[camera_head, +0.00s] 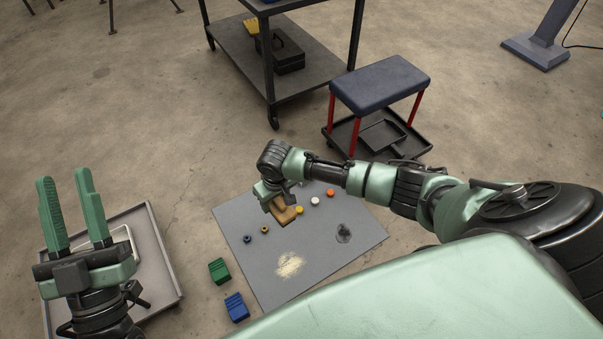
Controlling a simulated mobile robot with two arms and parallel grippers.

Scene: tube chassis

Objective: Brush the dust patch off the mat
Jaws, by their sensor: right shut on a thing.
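The grey mat (232,228) lies on the floor in the middle of the head view. A pale yellowish dust patch (289,264) is on its near part. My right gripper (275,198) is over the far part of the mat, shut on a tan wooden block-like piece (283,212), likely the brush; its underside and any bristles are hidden. It is apart from the dust patch, further back on the mat. My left gripper (68,214) is open and empty, fingers up, at the left over a grey tray.
Several small coloured pieces, such as an orange one (330,192), and a dark smudge (343,234) are on the mat. Green (219,271) and blue (236,307) blocks lie beside it. A grey tray (160,245) is left. A stool (380,85) and cart (235,75) stand behind.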

